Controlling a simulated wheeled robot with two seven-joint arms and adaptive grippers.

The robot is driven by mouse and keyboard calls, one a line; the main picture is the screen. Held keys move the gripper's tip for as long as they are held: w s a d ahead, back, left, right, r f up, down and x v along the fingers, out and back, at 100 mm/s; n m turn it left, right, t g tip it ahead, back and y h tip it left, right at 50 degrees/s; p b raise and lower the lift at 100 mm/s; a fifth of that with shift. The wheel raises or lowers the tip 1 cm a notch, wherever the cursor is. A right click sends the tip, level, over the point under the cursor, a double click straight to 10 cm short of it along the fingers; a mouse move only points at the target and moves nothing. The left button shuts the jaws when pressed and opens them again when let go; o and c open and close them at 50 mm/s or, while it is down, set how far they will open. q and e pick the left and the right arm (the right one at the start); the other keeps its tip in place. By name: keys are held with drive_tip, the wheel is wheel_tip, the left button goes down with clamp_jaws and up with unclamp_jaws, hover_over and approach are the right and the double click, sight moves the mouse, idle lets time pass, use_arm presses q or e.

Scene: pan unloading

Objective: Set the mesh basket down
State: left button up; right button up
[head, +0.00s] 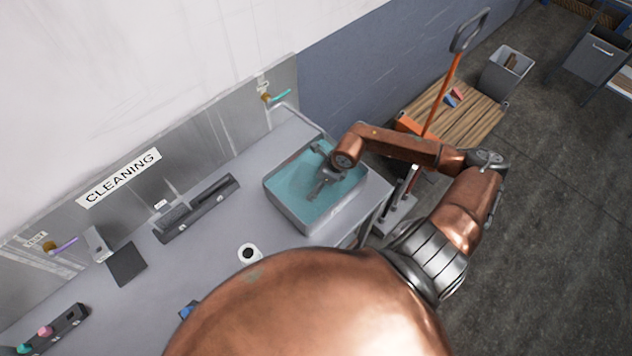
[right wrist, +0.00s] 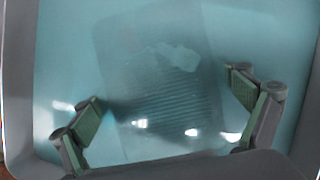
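My right gripper (head: 316,192) is over the grey tub (head: 310,226) filled with teal water, pointing down at it. In the right wrist view its two green-padded fingers (right wrist: 166,92) are wide apart with nothing gripped between them. A dark, ribbed, roughly rectangular shape (right wrist: 150,68) lies under the water surface, beyond and between the fingers. It may be the mesh basket, but the water blurs it and I cannot be sure. I cannot make out a basket in the head view. My left gripper is not in view.
The tub stands at the right end of a grey counter (head: 215,240). A dark rack (head: 197,208), a white round item (head: 250,254) and a dark flat plate (head: 127,264) are on the counter. A wooden-topped cart (head: 465,115) and a grey bin (head: 506,72) stand beyond.

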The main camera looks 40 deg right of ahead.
drive_tip(key=shift+o, duration=0.4)
drive_tip(key=shift+r, duration=0.15)
drive_tip(key=b+v, duration=0.1)
drive_tip(key=v, duration=1.1)
